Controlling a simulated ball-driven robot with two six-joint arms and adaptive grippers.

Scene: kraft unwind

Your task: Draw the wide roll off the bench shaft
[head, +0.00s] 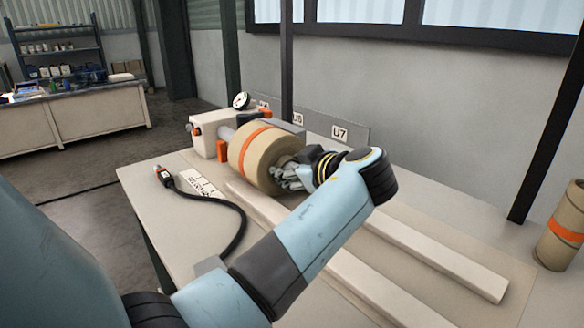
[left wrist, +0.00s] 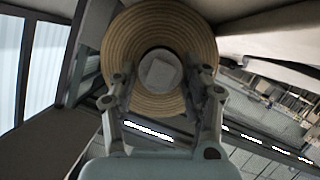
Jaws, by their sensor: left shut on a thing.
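The wide roll (head: 252,157) is tan kraft with an orange band. It sits on the bench shaft (head: 228,134), a short grey length of which shows between the roll and the white unwind housing (head: 207,129). My left gripper (head: 284,178) is at the roll's near end face, shut on the roll. In the left wrist view, the roll's ringed end (left wrist: 160,28) and pale core (left wrist: 160,72) face the camera, with a finger on each side. The fingertip contact is partly hidden. My right gripper is not in view.
Two pale rails (head: 430,253) run along the bench (head: 150,185) toward the right front. A black cable (head: 241,222) with a plug lies at the left. A second banded roll (head: 565,228) stands upright at the right edge. A U7 wall plate (head: 340,133) is behind.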

